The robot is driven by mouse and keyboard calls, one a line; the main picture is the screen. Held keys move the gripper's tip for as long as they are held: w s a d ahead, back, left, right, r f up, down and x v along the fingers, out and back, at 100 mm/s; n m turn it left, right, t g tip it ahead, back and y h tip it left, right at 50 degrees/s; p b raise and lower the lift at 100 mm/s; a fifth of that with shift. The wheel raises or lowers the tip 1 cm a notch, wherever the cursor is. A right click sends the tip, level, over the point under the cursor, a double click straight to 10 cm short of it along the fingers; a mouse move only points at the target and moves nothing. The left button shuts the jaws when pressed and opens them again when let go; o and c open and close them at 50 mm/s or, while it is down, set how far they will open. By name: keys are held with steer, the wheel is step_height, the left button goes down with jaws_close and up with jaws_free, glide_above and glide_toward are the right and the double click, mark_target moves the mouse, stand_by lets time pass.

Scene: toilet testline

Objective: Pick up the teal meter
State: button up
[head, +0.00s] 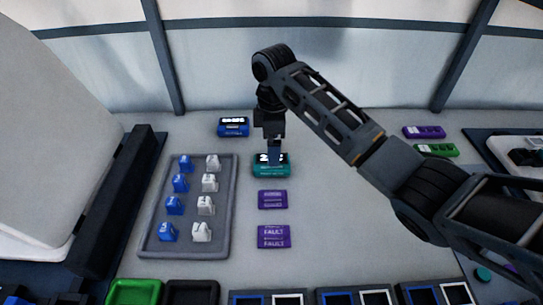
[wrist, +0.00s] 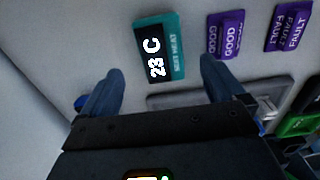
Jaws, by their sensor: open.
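The teal meter (head: 271,170) lies on the grey table in the middle of the head view, with a dark display. In the wrist view the teal meter (wrist: 160,50) shows "23 C" and "SEAT HEAT", and it sits ahead of the gap between the fingers. My gripper (head: 274,158) is just above the meter in the head view and hides part of its display. In the wrist view my gripper (wrist: 158,82) has its two blue-grey fingers spread with nothing between them.
A blue meter (head: 233,127) stands behind left. Purple blocks (head: 272,199) lie in front. A grey tray (head: 233,215) with several blue and white pieces is at left. Purple (head: 424,132) and green (head: 436,150) blocks are at right. Bins (head: 134,292) line the front.

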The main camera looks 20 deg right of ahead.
steer(key=shift+a+f+p, duration=0.2)
steer(key=shift+f+p, duration=0.3)
steer(key=shift+f, duration=3.1)
steer(key=shift+c, duration=0.4)
steer(key=c, duration=1.1)
steer(key=shift+c, duration=0.2)
steer(key=shift+r, duration=0.15)
